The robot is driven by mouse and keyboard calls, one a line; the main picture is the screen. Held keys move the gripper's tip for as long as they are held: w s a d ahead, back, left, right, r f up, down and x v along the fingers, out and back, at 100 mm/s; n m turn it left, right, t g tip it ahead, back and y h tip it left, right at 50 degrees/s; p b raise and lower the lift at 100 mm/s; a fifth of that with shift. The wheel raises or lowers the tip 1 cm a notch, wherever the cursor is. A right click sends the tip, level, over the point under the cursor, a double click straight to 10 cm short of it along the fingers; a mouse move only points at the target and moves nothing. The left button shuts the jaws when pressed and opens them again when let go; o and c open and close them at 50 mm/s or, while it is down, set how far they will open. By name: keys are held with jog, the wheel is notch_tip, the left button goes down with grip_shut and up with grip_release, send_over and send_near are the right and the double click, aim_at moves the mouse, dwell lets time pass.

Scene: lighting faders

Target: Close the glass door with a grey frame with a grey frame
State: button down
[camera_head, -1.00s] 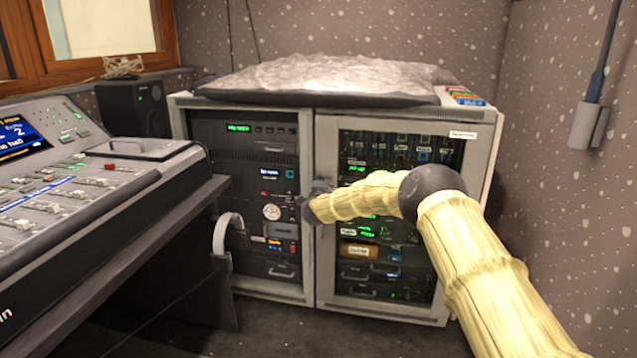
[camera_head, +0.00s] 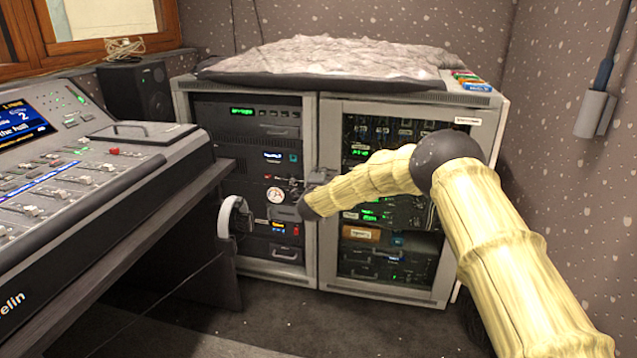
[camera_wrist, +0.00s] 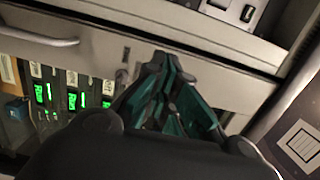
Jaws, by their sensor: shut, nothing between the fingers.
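The glass door with a grey frame (camera_head: 380,292) is the right front of the rack cabinet. It looks close to flush with the cabinet front; I cannot tell whether a small gap is left. Lit green equipment shows through its glass. A curved metal handle (camera_wrist: 40,38) is on the left there.
The left rack bay (camera_head: 235,150) stands beside the door. A mixing console (camera_head: 85,170) on a desk fills the left side, with headphones (camera_head: 229,217) at the desk's edge. A rumpled cover (camera_head: 325,55) lies on the cabinet. Carpet (camera_head: 300,320) is clear in front.

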jog(key=s+p, duration=0.1)
jog(key=s, duration=0.6)
jog(key=s+d+f+n+g+y, duration=0.1)
jog(key=s+f+n+g+y, duration=0.2)
jog(key=s+f, duration=0.85)
jog(key=s+f+n+g, duration=0.2)
jog(key=s+f+n, duration=0.55)
jog(key=f, duration=0.65)
jog(key=s+d+f+n+g, duration=0.25)
jog(key=s+f, duration=0.25)
jog(key=s, duration=0.5)
jog(key=s+d+f+n+g, duration=0.15)
jog(key=s+d+f, duration=0.25)
jog(key=s, duration=0.6)
jog(key=s+d+f+n+g, duration=0.1)
jog(key=s+d+f+g, duration=0.3)
jog(key=s, duration=0.6)
jog(key=s+d+n+g, duration=0.2)
jog(key=s+d+g, duration=0.15)
jog(key=s, duration=0.95)
jog(key=s+d+n+g, duration=0.2)
jog(key=s+d, duration=0.2)
jog(key=s, duration=1)
notch_tip(320, 180, up, 24)
jog(key=p, duration=2.4)
jog(key=shift+w+t, duration=0.35)
jog(key=shift+w, duration=0.05)
jog(key=shift+a+m, duration=0.1)
jog(key=shift+m, duration=0.15)
